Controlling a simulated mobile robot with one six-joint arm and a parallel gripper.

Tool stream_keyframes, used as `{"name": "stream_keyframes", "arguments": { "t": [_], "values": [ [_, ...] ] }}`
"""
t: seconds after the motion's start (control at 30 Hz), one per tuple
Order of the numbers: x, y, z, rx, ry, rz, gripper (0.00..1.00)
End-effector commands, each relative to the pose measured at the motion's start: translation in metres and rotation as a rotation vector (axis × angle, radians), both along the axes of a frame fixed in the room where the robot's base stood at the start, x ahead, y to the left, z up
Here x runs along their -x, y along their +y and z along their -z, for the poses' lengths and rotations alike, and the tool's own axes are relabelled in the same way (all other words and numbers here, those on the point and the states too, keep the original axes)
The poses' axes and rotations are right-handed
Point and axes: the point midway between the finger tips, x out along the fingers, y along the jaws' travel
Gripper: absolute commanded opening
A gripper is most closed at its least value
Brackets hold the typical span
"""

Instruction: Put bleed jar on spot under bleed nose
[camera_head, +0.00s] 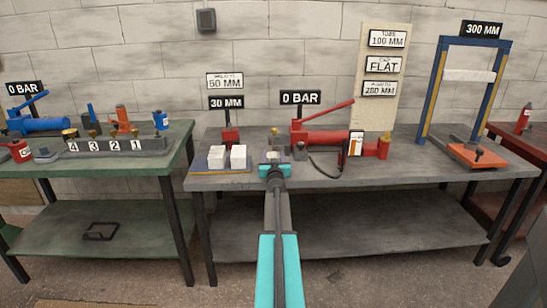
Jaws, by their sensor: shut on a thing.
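My gripper (273,160) is over the front of the middle grey bench, left of the red hand pump (325,137). It is shut on a small pale thing, possibly the bleed jar; the fingers and wrist hide most of it, so I cannot tell its shape. A brass-topped fitting shows just behind the gripper. A red block (376,150) with a brass knob is at the pump's right end. I cannot clearly pick out the bleed nose or the spot under it.
White blocks (238,157) in a tray stand left of my gripper. A black hose (322,168) curls in front of the pump. A blue press frame (432,90) stands at the right. The bench top (408,172) between is clear. A green bench (120,165) stands left.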

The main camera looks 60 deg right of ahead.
Motion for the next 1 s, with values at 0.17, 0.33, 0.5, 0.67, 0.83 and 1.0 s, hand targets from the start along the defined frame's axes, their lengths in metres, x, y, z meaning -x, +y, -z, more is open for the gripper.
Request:
{"name": "stream_keyframes", "arguments": {
  "t": [0.17, 0.33, 0.5, 0.67, 0.83, 1.0],
  "values": [
    [0.000, 0.000, 0.001, 0.000, 0.000, 0.000, 0.67],
    [0.000, 0.000, 0.001, 0.000, 0.000, 0.000, 0.67],
    [0.000, 0.000, -0.001, 0.000, 0.000, 0.000, 0.67],
    [0.002, 0.002, -0.003, 0.000, 0.000, 0.001, 0.67],
    [0.009, 0.011, -0.003, 0.000, 0.000, 0.001, 0.67],
    [0.018, 0.024, -0.003, 0.000, 0.000, 0.001, 0.67]
  ]
}}
